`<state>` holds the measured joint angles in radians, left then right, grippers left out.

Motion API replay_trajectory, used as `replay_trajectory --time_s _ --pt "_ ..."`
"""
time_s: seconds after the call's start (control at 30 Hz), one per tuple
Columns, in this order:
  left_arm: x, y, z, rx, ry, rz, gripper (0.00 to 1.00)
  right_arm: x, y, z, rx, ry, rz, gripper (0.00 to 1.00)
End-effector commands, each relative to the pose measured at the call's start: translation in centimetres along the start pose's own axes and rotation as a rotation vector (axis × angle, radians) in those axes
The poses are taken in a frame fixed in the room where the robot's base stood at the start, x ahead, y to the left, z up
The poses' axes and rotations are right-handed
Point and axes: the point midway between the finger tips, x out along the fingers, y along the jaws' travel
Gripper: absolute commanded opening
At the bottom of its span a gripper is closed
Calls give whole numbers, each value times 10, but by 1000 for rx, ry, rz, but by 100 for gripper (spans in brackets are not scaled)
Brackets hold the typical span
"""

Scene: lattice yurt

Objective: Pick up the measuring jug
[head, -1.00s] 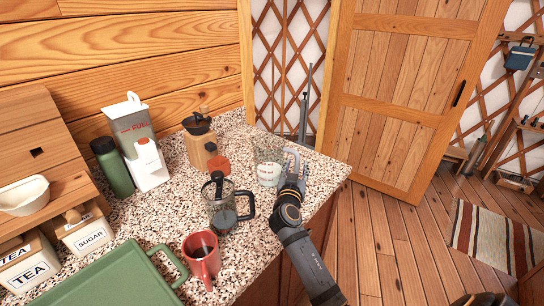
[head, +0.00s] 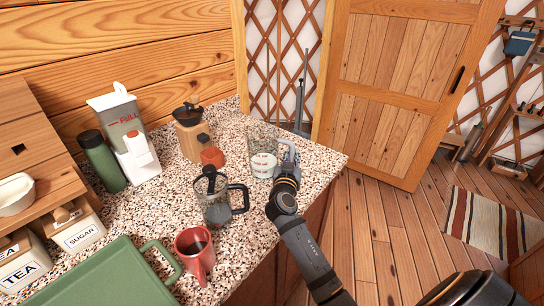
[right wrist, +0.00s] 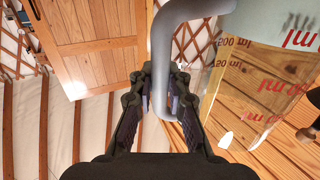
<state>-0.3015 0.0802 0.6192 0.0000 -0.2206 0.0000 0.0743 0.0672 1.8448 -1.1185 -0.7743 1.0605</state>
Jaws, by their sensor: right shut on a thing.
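In the right wrist view the curved handle (right wrist: 164,45) passes between the fingers of my right gripper (right wrist: 162,80), and the jug's marked wall (right wrist: 262,80) fills the right side. I cannot tell any gap between jug and counter. My left gripper is not in view.
A French press (head: 215,198) and a red mug (head: 195,253) stand in front of the jug. A wooden grinder (head: 191,135) with a red-brown lidded item (head: 212,157) is to its left. A green tray (head: 110,275) lies at the front left. Floor is open beyond the right edge.

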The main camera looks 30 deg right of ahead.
Motion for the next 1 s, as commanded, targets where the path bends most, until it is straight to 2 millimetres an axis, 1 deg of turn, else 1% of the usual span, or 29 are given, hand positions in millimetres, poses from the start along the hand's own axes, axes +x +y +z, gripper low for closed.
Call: replay_trajectory --time_s 0.17,0.27,0.37,0.47,0.6,0.7,0.8,0.9,1.0 --pt "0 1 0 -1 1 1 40 0 0 -5 2 3 0 0" --pt "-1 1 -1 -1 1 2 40 0 0 -16 4 4 1 0" --pt "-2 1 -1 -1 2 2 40 0 0 -36 5 7 -1 0" --pt "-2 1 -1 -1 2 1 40 0 0 -64 7 9 0 0" --pt "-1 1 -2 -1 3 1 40 0 0 -109 8 10 0 0" --pt "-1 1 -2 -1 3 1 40 0 0 -137 6 9 0 0" --pt "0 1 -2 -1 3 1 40 0 0 -158 5 7 0 0" --pt "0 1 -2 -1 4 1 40 0 0 -172 4 4 1 0" --pt "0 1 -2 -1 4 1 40 0 0 -180 2 4 0 0"
